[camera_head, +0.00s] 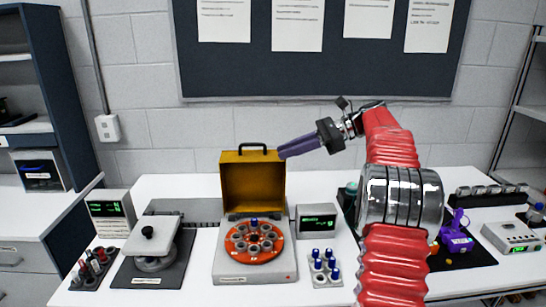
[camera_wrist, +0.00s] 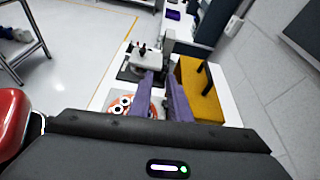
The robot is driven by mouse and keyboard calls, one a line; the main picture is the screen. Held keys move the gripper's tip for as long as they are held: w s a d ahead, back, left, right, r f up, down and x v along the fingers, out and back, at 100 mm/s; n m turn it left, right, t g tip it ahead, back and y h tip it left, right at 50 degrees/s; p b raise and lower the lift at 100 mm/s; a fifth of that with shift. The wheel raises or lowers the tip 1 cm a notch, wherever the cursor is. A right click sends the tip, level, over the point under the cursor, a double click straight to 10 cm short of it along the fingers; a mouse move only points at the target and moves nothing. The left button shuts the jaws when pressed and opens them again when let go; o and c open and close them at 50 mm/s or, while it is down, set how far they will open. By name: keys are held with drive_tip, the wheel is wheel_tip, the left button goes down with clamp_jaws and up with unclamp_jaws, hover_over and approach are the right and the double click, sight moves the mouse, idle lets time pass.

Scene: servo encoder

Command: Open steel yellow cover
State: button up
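The yellow cover (camera_head: 253,186) stands upright at the back of a white base unit (camera_head: 255,277), hinged open. Its dark handle (camera_head: 252,149) is at the top edge. An orange round rotor (camera_head: 254,242) with several holes lies uncovered in front of it. My gripper (camera_head: 283,153) has purple fingers whose tips are by the cover's upper right corner. In the wrist view my gripper (camera_wrist: 162,76) has its fingers apart with nothing between them. The yellow cover (camera_wrist: 198,92) is right beside the right finger there; I cannot tell whether they touch.
A device with a round black knob (camera_head: 148,247) stands left of the base unit. A small display box (camera_head: 316,221) and a rack of blue-capped tubes (camera_head: 325,268) are at its right. A purple device (camera_head: 456,238) sits farther right.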

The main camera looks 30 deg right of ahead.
drive_tip(key=shift+v, duration=1.2)
drive_tip(key=shift+w, duration=0.1)
idle(0.4)
